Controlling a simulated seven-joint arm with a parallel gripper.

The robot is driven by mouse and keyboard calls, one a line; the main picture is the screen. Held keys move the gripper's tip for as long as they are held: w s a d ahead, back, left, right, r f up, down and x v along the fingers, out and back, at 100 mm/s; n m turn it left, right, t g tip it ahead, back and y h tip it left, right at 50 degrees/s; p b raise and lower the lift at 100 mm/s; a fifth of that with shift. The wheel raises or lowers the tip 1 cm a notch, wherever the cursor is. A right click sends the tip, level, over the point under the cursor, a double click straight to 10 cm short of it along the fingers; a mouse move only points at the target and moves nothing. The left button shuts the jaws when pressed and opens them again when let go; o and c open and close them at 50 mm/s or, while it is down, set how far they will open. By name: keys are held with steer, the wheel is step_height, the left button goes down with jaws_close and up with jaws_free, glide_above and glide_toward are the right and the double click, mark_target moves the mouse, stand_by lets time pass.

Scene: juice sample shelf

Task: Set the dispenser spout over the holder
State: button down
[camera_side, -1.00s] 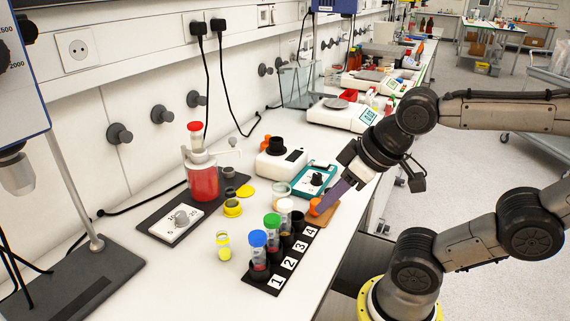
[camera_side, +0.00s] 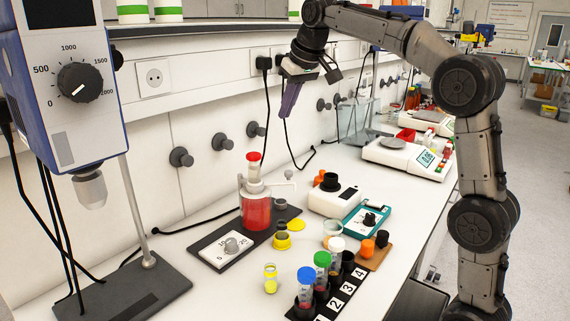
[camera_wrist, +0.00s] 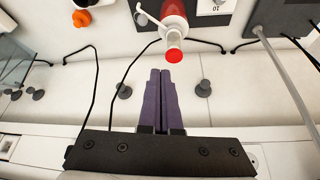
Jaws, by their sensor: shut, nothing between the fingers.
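The dispenser is a bottle of red liquid (camera_side: 256,211) with a white pump head and a red cap (camera_side: 253,157). Its thin white spout (camera_side: 289,174) points right and ends in a small grey tip. The holder (camera_side: 281,204), a small grey ring, sits on the dark base plate right of the bottle. In the side view the spout tip appears above it; exact alignment cannot be told. My gripper (camera_side: 284,116), with purple fingers, is shut and empty, high above the bench near the wall. In the wrist view the shut fingers (camera_wrist: 163,72) point towards the red cap (camera_wrist: 174,56).
A numbered rack (camera_side: 343,289) holds capped vials. A brown board (camera_side: 375,259) bears an orange cap. A stirrer stand (camera_side: 130,300) is at left. Wall knobs and black cables are behind my gripper.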

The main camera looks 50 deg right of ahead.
steer(key=w+d+f, duration=0.2)
steer(key=d+f, duration=0.1)
steer(key=f, duration=0.6)
steer(key=w+d+f+m+g, duration=0.1)
steer(key=w+d+f, duration=0.2)
steer(key=f, duration=0.5)
steer(key=shift+f, duration=0.35)
